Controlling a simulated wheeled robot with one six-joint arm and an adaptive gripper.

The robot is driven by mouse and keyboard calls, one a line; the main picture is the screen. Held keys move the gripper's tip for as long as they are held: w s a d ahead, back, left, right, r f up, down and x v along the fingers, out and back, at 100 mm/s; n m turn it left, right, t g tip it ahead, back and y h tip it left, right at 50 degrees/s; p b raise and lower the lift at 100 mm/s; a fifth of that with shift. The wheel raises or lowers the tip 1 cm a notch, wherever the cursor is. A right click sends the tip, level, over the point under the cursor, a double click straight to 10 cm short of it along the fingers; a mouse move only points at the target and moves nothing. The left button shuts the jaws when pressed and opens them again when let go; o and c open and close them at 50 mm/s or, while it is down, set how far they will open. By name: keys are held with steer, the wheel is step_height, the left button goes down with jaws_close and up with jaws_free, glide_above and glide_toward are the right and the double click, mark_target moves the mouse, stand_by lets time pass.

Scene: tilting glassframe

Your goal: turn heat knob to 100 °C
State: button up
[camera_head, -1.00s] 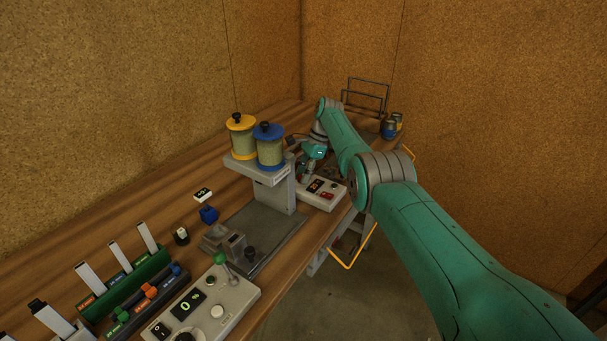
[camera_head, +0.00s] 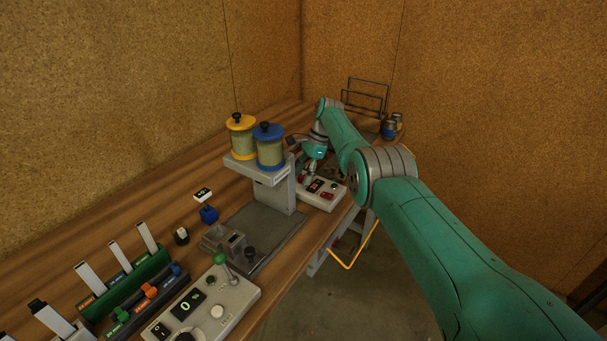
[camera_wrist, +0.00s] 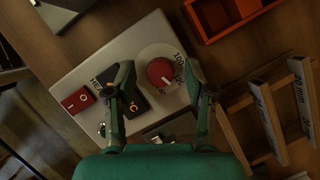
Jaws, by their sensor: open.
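The heat knob (camera_wrist: 162,72) is a red round knob with a pale pointer line on a white dial in the wrist view. A "100" mark and other partly hidden numbers show on the dial's right side. It sits on a light grey control box (camera_wrist: 98,68), which also shows in the head view (camera_head: 336,200). My gripper (camera_wrist: 161,82) is open, with one finger left of the knob and one to its right. I see no clear contact. The left finger partly covers the dark display with orange characters (camera_wrist: 133,108), so its reading is hidden.
A red rocker switch (camera_wrist: 75,100) is on the same box. An orange tray (camera_wrist: 228,18) and a wooden rack with labelled slats (camera_wrist: 268,108) lie to the right. In the head view, a stand with yellow-lidded (camera_head: 241,137) and blue-lidded jars (camera_head: 269,148) is close left of my gripper.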

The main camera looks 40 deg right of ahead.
steer(key=v, duration=0.7)
steer(key=shift+r, duration=0.25)
steer(key=shift+w+d+f+n+h, duration=0.1)
steer(key=shift+w+n+h, duration=0.3)
steer(key=shift+n, duration=0.5)
steer(key=n, duration=0.2)
steer(key=shift+w+n+t+h, duration=0.3)
steer(key=shift+w+h, duration=0.05)
steer(key=shift+h, duration=0.05)
steer(key=s+a+r+n+t+h, duration=0.3)
steer(key=s+a+n+h, duration=0.15)
steer(key=n, duration=0.95)
steer(key=shift+y, duration=0.35)
steer(key=x, duration=1)
steer(key=shift+s+d+f, duration=0.15)
steer(key=shift+s+f, duration=0.1)
steer(key=shift+s, duration=0.05)
